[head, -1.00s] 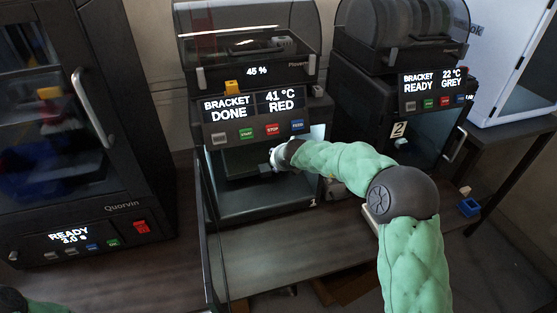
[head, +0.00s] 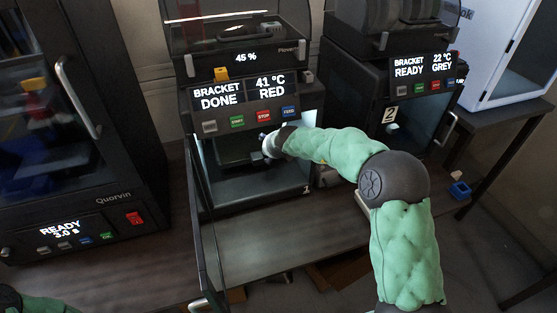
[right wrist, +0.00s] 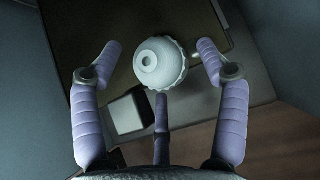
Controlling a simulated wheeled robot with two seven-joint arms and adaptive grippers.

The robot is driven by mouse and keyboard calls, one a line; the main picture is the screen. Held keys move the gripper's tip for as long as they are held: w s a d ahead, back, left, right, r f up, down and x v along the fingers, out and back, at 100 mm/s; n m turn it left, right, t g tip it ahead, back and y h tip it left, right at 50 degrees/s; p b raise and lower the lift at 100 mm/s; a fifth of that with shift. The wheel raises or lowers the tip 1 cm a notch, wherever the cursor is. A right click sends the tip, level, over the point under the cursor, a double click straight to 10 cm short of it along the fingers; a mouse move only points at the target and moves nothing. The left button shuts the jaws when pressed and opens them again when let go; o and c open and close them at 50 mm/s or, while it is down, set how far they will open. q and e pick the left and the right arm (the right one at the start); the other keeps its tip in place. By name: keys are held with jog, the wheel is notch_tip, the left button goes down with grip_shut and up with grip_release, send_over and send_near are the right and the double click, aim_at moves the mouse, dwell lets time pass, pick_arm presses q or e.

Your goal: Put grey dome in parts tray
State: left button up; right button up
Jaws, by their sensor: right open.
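A pale grey dome (right wrist: 160,66) with a round knob on top and a scalloped rim shows in the right wrist view. It sits on a dark plate. My right gripper (right wrist: 159,62) is open, with its purple fingers spread on both sides of the dome and one below it in the picture; contact is not clear. In the head view my right gripper (head: 266,147) is inside the open chamber of printer 1 (head: 245,195), and the dome cannot be made out there. My left gripper is out of view. I cannot identify a parts tray.
A dark block with a grey top (right wrist: 126,112) is close to the dome and the gripper's fingers. The chamber door (head: 206,235) of printer 1 hangs open. Printer 2 (head: 400,125) stands to the right. A small blue bin (head: 460,190) is farther right. The bench front (head: 280,245) is clear.

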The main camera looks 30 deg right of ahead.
jog(key=s+a+r+p, duration=0.1)
jog(key=s, duration=0.6)
jog(key=s+a+r+p, duration=0.2)
jog(key=s, duration=0.5)
jog(key=shift+s+a+r, duration=0.15)
jog(key=shift+s+r, duration=0.1)
jog(key=shift+s, duration=0.05)
jog(key=shift+o, duration=0.4)
jog(key=shift+s+a, duration=0.1)
jog(key=shift+s, duration=0.2)
jog(key=shift+p, duration=0.5)
jog(key=shift+w, duration=0.1)
